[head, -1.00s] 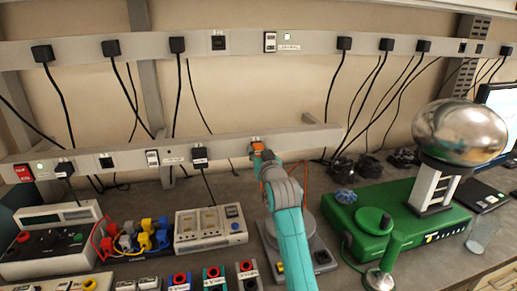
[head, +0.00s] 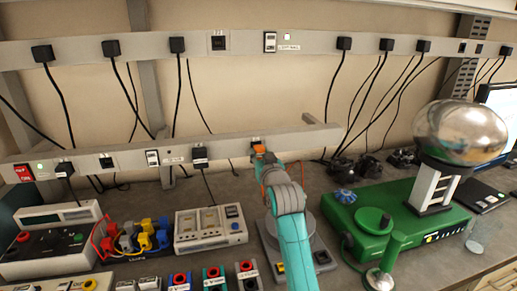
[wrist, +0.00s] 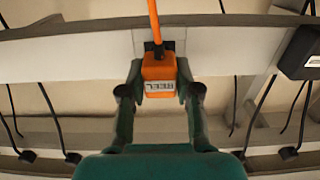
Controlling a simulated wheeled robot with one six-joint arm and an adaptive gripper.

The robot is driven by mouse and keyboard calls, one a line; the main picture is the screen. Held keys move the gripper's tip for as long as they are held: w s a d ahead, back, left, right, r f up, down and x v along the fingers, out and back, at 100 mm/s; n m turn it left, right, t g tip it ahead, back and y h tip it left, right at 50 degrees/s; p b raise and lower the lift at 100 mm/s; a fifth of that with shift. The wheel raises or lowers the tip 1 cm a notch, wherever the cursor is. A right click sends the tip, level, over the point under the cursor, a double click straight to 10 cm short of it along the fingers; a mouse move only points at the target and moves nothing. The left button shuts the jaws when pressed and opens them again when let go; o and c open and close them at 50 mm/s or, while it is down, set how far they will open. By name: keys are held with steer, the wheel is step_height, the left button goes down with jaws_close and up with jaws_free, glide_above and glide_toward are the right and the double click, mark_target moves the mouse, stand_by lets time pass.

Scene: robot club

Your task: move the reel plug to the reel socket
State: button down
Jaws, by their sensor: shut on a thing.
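The reel plug (wrist: 159,72) is orange, with a label reading REEL and an orange cord running off at the top of the wrist view. My gripper (wrist: 160,92) is shut on it, one finger on each side. In the head view the plug (head: 259,149) is small, at the right part of the lower power rail. A dark socket (head: 256,140) shows just behind and above it; the plug appears slightly out from it, though the exact gap is hard to see. No socket label naming the reel is readable.
The lower rail (head: 225,146) also has an empty dark socket (head: 106,162) and black plugs with cords. The upper rail (head: 130,50) has an empty socket (head: 218,42) between several plugs. A green machine (head: 400,215) with a metal dome (head: 460,132) stands right of my arm.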

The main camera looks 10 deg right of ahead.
mark_target(261, 155)
steer(key=shift+s, duration=0.15)
steer(key=shift+s, duration=1.6)
